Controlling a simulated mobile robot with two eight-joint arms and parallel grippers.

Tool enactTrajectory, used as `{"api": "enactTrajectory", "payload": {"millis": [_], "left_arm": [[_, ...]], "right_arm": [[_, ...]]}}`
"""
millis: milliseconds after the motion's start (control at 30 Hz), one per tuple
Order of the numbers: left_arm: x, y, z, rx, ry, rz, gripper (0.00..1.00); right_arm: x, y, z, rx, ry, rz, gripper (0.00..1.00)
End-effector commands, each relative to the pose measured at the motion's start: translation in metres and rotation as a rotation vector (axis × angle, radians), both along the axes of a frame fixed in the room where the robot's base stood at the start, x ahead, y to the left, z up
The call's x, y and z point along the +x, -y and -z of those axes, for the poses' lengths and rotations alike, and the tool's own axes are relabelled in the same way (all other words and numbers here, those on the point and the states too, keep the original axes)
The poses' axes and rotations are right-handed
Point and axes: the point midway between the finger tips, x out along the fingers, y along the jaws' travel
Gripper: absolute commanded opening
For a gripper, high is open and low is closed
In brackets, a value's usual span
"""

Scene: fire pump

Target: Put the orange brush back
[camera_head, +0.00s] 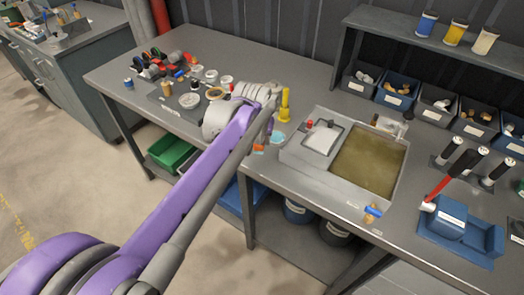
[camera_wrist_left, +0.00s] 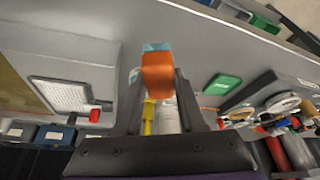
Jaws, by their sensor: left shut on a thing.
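The orange brush (camera_wrist_left: 158,76) shows as an orange block between the fingertips of my left gripper (camera_wrist_left: 160,88) in the left wrist view. The gripper is shut on it. In the head view the arm hides most of my left gripper (camera_head: 262,142), and a small orange part of the brush (camera_head: 259,148) shows below it, near the table's front edge. A light-blue round piece (camera_head: 277,138) is just right of it; whether they touch is unclear. My right gripper is not in view.
A grey basin (camera_head: 402,165) of murky liquid stands right of the gripper. A yellow upright object (camera_head: 285,103) stands close behind the gripper. Parts and rings (camera_head: 190,100) lie at the left. A blue tray (camera_head: 490,240) and labelled bins (camera_head: 392,95) are at the right.

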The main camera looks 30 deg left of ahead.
Motion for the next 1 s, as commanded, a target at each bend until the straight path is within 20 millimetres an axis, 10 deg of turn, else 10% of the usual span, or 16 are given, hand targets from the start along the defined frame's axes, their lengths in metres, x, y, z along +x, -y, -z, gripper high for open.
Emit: {"api": "enactTrajectory", "payload": {"millis": [400,833,867,1000], "left_arm": [[0.000,0.000,0.051,0.000,0.000,0.001,0.00],[0.000,0.000,0.059,0.000,0.000,0.000,0.00],[0.000,0.000,0.058,0.000,0.000,0.000,0.45],[0.000,0.000,0.057,0.000,0.000,0.000,0.69]], "right_arm": [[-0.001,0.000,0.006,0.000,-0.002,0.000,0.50],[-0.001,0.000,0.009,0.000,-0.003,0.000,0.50],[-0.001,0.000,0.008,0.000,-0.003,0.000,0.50],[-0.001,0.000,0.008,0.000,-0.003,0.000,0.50]]}}
